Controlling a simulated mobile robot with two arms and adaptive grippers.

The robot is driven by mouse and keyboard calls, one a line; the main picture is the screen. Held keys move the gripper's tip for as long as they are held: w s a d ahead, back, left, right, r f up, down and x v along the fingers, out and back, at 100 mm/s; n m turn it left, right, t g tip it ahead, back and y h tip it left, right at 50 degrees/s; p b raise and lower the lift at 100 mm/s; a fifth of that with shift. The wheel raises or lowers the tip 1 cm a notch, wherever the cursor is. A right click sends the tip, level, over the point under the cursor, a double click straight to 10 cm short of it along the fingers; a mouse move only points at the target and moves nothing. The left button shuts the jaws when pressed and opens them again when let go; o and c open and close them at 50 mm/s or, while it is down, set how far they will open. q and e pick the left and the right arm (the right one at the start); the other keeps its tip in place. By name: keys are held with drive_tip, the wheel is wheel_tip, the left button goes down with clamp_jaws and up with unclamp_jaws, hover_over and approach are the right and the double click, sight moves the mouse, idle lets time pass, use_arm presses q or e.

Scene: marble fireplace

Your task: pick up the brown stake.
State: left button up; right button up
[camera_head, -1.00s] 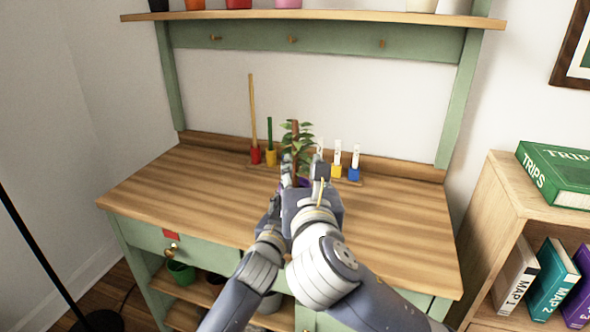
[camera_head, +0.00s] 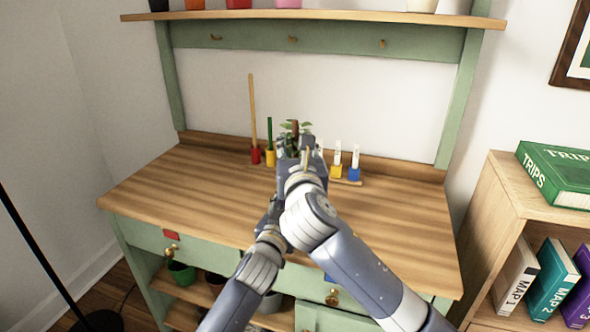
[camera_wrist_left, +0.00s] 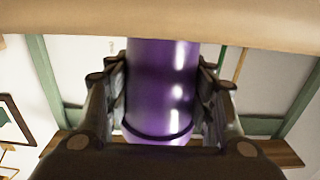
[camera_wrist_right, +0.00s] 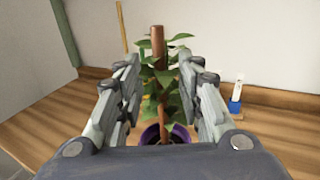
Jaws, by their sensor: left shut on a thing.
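The brown stake (camera_wrist_right: 157,80) stands upright among the green leaves of a plant (camera_wrist_right: 172,60) in a purple pot (camera_wrist_right: 178,134) in the right wrist view. In the head view the stake's top (camera_head: 295,127) shows above my right gripper (camera_head: 302,152). My right gripper is open, with its fingers (camera_wrist_right: 158,66) on either side of the stake and leaves and a visible gap around the stake. My left gripper (camera_wrist_left: 161,75) is shut on the purple pot, with one finger on each side. In the head view the pot and left fingertips are hidden behind the right hand.
The wooden desktop (camera_head: 180,200) is clear at left and right. A shelf (camera_head: 310,15) overhangs the back. A bookcase (camera_head: 490,195) stands at right.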

drive_tip(key=shift+w, duration=0.85)
clamp_jaws()
drive_tip(key=shift+r, duration=0.1)
wheel_tip(320, 180, up, 28)
drive_tip(key=shift+r, duration=0.35)
idle(0.6)
drive_tip(key=shift+r, duration=0.8)
